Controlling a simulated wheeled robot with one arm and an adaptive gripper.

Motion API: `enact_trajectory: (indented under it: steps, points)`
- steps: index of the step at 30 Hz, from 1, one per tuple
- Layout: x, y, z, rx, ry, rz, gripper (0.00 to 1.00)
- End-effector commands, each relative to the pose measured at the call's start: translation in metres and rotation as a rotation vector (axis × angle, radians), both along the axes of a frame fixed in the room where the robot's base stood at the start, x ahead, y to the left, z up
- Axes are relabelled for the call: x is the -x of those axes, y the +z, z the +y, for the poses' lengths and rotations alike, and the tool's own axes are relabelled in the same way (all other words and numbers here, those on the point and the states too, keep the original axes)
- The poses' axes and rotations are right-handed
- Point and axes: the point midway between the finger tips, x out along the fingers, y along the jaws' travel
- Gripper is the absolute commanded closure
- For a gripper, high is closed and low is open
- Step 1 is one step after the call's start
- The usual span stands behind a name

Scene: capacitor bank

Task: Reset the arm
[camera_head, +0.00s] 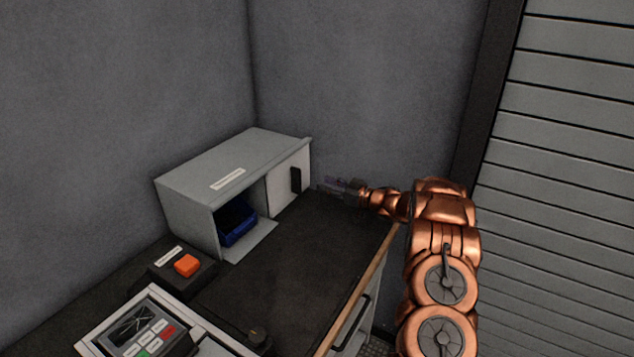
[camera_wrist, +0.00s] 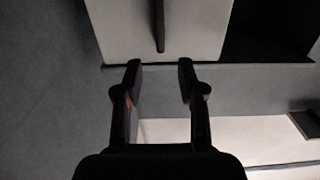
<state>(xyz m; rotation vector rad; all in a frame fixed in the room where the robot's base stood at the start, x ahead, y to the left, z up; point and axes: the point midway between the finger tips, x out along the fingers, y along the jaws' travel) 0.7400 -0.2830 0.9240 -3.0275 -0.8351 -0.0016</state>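My copper arm reaches in from the right in the head view. My gripper (camera_head: 335,184) is at its far end, just right of the grey cabinet (camera_head: 205,172) and above the dark worktop. In the wrist view my gripper (camera_wrist: 159,72) has its two fingers apart with a clear gap and nothing between them. Beyond the fingertips is the pale cabinet door (camera_wrist: 195,30) with a dark bar handle (camera_wrist: 159,25). I cannot tell whether the fingertips touch anything there.
A blue bin (camera_head: 238,226) sits inside the cabinet's open left part. An orange button (camera_head: 187,265) on a dark box and a keypad panel (camera_head: 145,335) stand at front left. The worktop (camera_head: 290,265) has clear room in the middle. A slatted shutter (camera_head: 560,180) is at right.

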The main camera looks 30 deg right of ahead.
Motion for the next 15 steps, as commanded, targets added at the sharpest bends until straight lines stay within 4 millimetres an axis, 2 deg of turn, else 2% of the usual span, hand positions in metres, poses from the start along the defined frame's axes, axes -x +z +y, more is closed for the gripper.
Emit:
enact_trajectory:
  steps: [5,15]
  points:
    - [0.007,0.0,-0.0042,0.0,0.0,0.0,0.6]
    - [0.007,0.0,-0.0042,0.0,0.0,0.0,0.6]
